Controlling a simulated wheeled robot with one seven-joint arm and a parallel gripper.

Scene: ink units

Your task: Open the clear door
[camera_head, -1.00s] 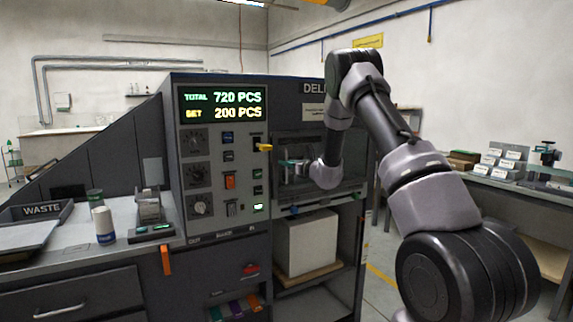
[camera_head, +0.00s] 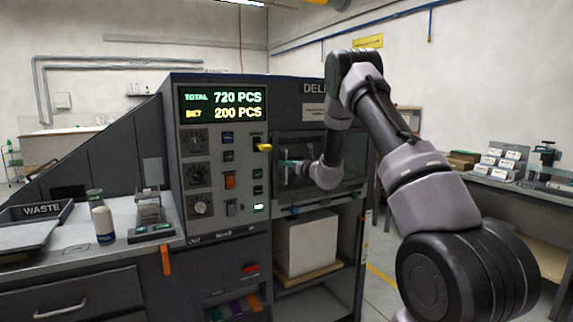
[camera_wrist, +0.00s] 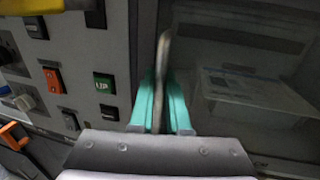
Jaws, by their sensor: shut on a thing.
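The clear door (camera_head: 345,150) is a dark see-through panel on the front of the machine, right of the control panel. It appears closed in the head view. In the wrist view the clear door (camera_wrist: 225,65) fills the right side, with a pale box-like thing behind it. An upright bar handle (camera_wrist: 163,70) stands at the door's left edge. My gripper (camera_wrist: 161,100) has teal fingers, one on each side of the handle, and is shut on it. In the head view my gripper (camera_head: 287,163) is at the door's left part, and my wrist hides some of the door.
The control panel (camera_head: 215,165) with knobs, switches and a yellow lever (camera_head: 264,147) is close on the left. A white block (camera_head: 308,243) sits on a shelf below the door. A bench with small boxes (camera_head: 500,160) stands at the right.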

